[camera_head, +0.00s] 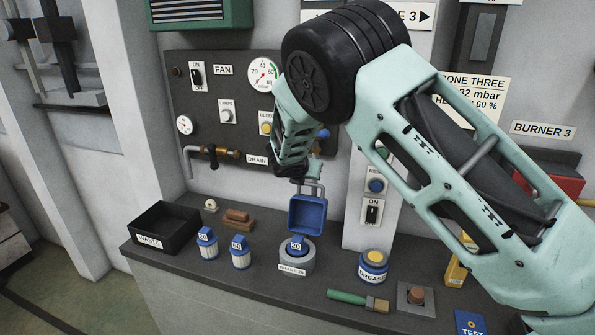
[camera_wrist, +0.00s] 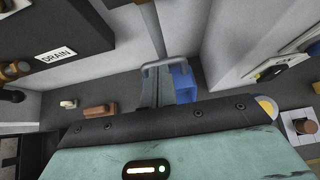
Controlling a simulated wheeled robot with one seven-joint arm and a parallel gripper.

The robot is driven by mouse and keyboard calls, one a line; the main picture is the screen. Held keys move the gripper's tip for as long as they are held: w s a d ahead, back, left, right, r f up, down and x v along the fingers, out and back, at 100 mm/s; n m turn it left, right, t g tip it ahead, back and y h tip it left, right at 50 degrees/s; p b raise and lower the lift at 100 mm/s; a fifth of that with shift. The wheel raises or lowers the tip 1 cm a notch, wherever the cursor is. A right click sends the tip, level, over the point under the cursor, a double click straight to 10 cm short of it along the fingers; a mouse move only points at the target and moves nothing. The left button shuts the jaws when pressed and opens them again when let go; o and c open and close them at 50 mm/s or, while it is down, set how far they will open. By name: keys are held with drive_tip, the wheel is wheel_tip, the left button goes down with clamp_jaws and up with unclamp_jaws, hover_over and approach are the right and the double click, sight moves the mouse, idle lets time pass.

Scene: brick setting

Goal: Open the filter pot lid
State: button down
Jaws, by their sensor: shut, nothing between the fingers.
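The filter pot (camera_head: 297,264) is a grey round pot on the bench ledge with a label on its front. A blue filter top marked 20 (camera_head: 296,246) shows in its mouth. The blue lid (camera_head: 306,214) stands raised above the pot, roughly upright, its hollow side towards the head camera. It carries a grey loop handle (camera_head: 312,187) at its top edge. The lid also shows in the wrist view (camera_wrist: 183,82). My gripper (camera_head: 313,173) is shut and empty, right at the handle; whether it touches the handle is unclear. Its fingertips are partly hidden.
Blue-topped filters (camera_head: 208,243) and a black waste bin (camera_head: 163,230) stand left of the pot. A grease tin (camera_head: 373,265) and a green-handled brush (camera_head: 357,300) lie to the right. The fan panel (camera_head: 221,105) is behind my arm.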

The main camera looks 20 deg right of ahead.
drive_tip(key=b+v, duration=0.3)
drive_tip(key=v, duration=0.9)
drive_tip(key=s+a+f+m+g+y+b, duration=0.1)
drive_tip(key=s+a+f+m+g+y, duration=0.1)
drive_tip(key=s+m, duration=0.5)
drive_tip(key=s+a+f+m+g+y+b, duration=0.2)
drive_tip(key=s+m, duration=0.5)
drive_tip(key=s, duration=1.3)
drive_tip(key=s+a+f+m+g+y+b, duration=0.1)
drive_tip(key=s+m, duration=0.5)
drive_tip(key=s, duration=0.8)
wheel_tip(320, 180, down, 3)
drive_tip(key=a+g+y, duration=0.1)
drive_tip(key=a+g, duration=0.1)
drive_tip(key=g, duration=0.1)
drive_tip(key=shift+s+m+g+y, duration=0.15)
drive_tip(key=shift+m+g+y, duration=0.15)
drive_tip(key=shift+m+y, duration=0.1)
